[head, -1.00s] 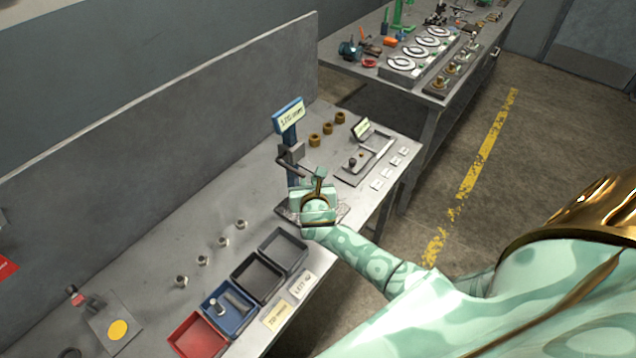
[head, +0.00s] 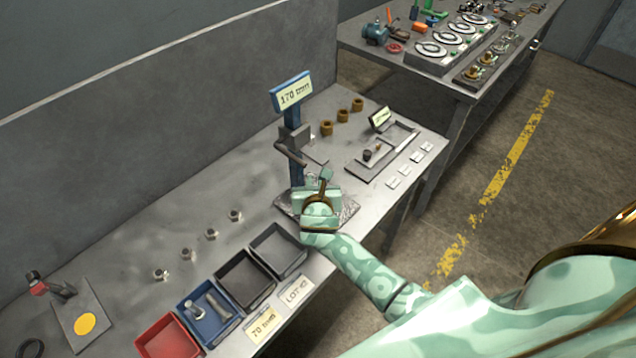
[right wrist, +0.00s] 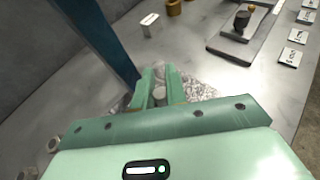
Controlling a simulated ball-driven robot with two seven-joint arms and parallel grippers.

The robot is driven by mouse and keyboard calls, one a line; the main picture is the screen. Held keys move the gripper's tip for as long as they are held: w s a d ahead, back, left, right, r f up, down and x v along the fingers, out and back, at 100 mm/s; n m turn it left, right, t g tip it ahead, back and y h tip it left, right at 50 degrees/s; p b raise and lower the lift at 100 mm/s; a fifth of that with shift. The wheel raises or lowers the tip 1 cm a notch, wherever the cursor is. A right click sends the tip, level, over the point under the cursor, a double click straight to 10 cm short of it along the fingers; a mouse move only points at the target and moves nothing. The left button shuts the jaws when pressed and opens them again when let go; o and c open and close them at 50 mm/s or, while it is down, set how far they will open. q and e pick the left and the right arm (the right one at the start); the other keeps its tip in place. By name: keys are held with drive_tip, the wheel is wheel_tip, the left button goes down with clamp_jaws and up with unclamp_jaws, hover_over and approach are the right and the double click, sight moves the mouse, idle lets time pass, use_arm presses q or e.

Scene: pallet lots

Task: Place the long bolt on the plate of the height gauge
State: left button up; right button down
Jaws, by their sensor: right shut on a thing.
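The height gauge (head: 295,160) stands on the workbench, with a blue column, a dark arm and a display reading 170 mm. Its speckled grey plate (head: 347,209) lies at the column's foot and shows behind the fingers in the right wrist view (right wrist: 200,90). My right gripper (head: 323,186) is over the plate, in front of the column. In the right wrist view it is shut on a grey metal piece (right wrist: 159,94), seemingly the long bolt, mostly hidden by the fingers. I cannot tell whether the bolt touches the plate. My left gripper is not in view.
A blue tray (head: 184,312) holds bolts, between a red tray (head: 150,337) and black trays (head: 222,272). Several nuts (head: 211,234) stand in a row behind them. Brass pieces (head: 342,115) and a grey fixture (head: 360,167) are beyond the gauge.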

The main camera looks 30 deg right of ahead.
drive_tip(key=shift+a, duration=0.1)
drive_tip(key=shift+f, duration=0.2)
drive_tip(key=c, duration=1.7)
unclamp_jaws()
drive_tip(key=shift+d, duration=0.2)
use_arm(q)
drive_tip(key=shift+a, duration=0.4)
use_arm(e)
drive_tip(key=shift+a+r, duration=0.1)
drive_tip(key=shift+r, duration=0.05)
